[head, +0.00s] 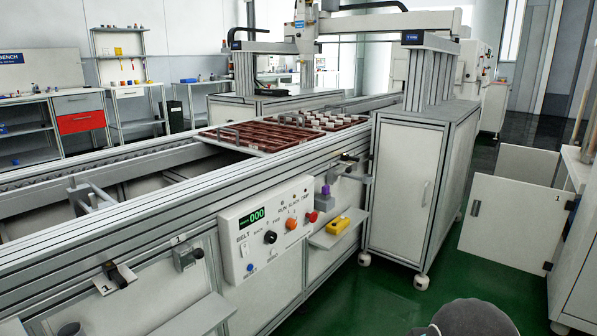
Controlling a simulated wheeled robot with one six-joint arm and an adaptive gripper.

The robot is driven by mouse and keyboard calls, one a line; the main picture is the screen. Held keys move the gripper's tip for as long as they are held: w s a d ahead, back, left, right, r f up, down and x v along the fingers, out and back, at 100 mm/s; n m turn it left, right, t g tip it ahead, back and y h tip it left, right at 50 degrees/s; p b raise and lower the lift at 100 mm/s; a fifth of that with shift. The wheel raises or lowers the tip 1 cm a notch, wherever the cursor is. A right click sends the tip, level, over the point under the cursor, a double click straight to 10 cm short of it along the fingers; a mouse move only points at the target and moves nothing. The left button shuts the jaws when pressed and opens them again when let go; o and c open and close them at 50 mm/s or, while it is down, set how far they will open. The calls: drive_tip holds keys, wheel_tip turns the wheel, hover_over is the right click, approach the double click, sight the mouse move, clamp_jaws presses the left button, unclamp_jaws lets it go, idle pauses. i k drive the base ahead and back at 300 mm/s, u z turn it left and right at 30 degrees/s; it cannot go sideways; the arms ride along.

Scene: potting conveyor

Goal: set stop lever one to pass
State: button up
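On the conveyor's front side at the lower left, a black-handled lever (118,274) sits on a light plate marked "1". To its right, a grey bracket-like fitting (187,256) is mounted on the side panel, with a small "1" label above it. I cannot tell from here which of the two is stop lever one, or whether either is set to pass. Another black fitting (348,160) sits farther along the rail. My gripper is not in view.
A control panel (268,230) with a green "000" display, knobs and a red button is on the conveyor front. A yellow device (338,225) rests on a small shelf. A brown tray (235,145) lies on the belt. A cabinet door (510,222) stands open at right over clear green floor.

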sight(198, 254)
drive_tip(key=u, duration=1.2)
drive_tip(key=i, duration=0.4)
drive_tip(key=z, duration=0.1)
